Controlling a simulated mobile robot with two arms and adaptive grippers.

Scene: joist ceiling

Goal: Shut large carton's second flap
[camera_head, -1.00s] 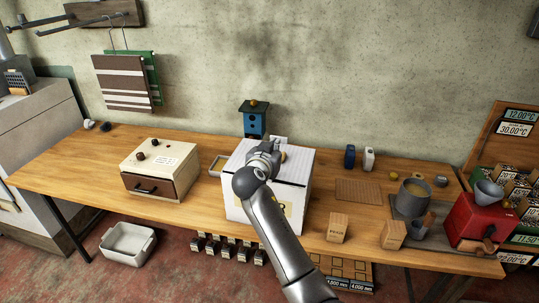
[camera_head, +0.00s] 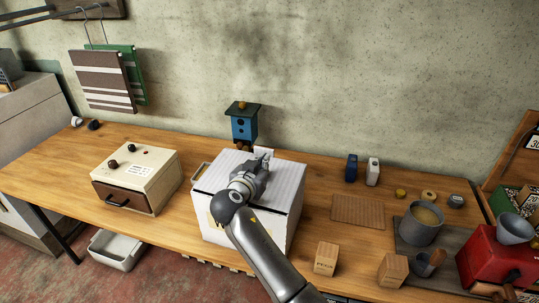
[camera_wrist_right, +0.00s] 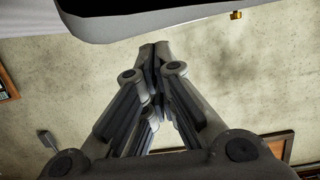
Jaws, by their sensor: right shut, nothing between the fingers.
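The large carton (camera_head: 283,188) is a white box on the wooden table, at the middle of the head view. Its top looks covered by white ribbed panels; my right arm hides part of the top and front, so I cannot tell how each flap lies. My right gripper (camera_head: 264,158) is over the carton's top towards its back edge, shut and empty. In the right wrist view its fingers (camera_wrist_right: 155,50) are together, with the wall behind them. I cannot tell whether it touches the carton. My left gripper is not in view.
A blue birdhouse (camera_head: 243,124) stands behind the carton. A cream drawer box (camera_head: 137,178) is to the left. Wooden blocks (camera_head: 326,258), a grey pot (camera_head: 420,223) and a red machine (camera_head: 495,252) are to the right. The table between drawer box and carton is mostly clear.

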